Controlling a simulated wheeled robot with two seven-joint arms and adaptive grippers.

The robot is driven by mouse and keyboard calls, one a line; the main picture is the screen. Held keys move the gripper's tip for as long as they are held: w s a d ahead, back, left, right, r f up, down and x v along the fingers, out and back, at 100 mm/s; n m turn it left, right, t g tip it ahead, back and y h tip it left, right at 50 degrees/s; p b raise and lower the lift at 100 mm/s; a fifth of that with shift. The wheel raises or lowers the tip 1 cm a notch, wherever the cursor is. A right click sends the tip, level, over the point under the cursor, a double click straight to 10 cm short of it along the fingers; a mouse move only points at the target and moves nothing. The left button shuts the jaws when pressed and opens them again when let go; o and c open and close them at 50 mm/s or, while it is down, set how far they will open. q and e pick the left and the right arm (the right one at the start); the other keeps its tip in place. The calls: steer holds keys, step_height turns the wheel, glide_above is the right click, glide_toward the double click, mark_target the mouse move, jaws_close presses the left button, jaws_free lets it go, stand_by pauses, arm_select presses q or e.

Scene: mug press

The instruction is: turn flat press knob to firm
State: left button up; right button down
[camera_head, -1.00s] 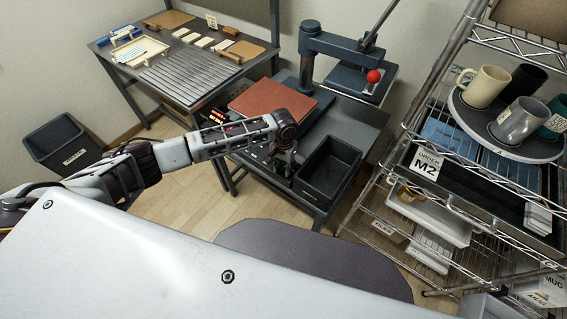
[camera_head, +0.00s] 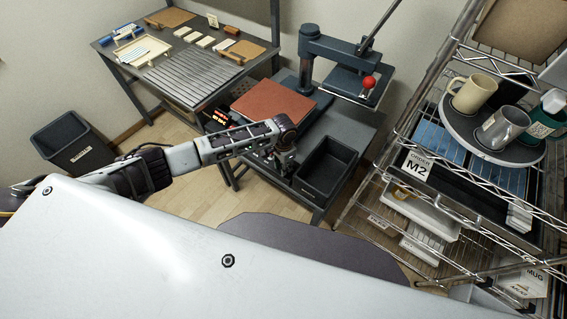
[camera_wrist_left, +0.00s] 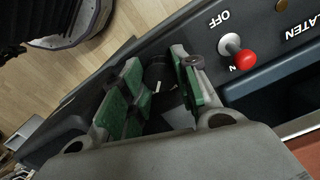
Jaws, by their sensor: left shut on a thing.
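The flat press (camera_head: 273,103) has a red-brown lower pad and an upper plate swung out to the right. My left gripper (camera_head: 284,160) is at its front panel, pointing down. In the left wrist view my left gripper (camera_wrist_left: 160,64) has its green-padded fingers closed on a dark round knob (camera_wrist_left: 158,76) with a small white mark. The fingers and palm hide part of the knob. Its setting labels cannot be read. A toggle switch (camera_wrist_left: 241,56) with a red tip stands beside the fingers, near the word OFF. My right gripper is not in view.
A black bin (camera_head: 326,166) sits right of my left gripper. The press's lever has a red ball (camera_head: 369,82). A wire rack (camera_head: 440,170) with mugs stands at right. A workbench (camera_head: 185,60) is at back left, and a waste bin (camera_head: 72,143) is on the floor.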

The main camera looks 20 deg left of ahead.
arm_select(q)
steer(key=shift+m+p, duration=0.3)
steer(key=shift+m, duration=0.2)
steer(key=o, duration=1)
steer(key=shift+r, duration=5.95)
steer(key=shift+s, duration=0.1)
